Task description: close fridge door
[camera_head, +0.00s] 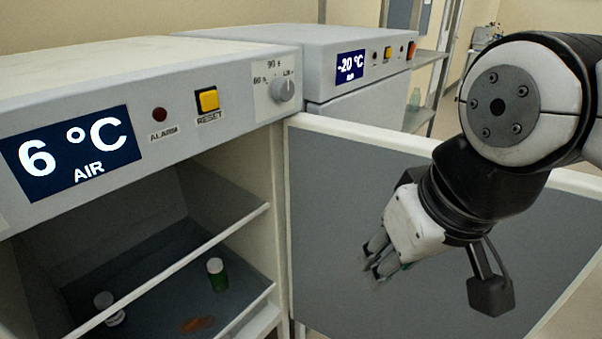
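The fridge (150,115) with the "6 °C AIR" display stands at the left, its interior exposed. Its door (340,200) stands wide open to the right of the compartment, a grey panel with a pale rim. My gripper (373,262) appears in front of the door's grey face, fingers pointing down and left. A gap between the gripper and the door cannot be judged. The fingers look close together, and nothing is visible between them; whether they are open or shut is unclear. My wrist and arm hide part of the door's upper right.
Inside the fridge are a shelf edge (180,266), a green bottle (217,275), a white-capped bottle (109,309) and a brownish item (197,324). A second unit (330,45) showing -20 °C stands behind, with a metal rack (427,75) beyond it.

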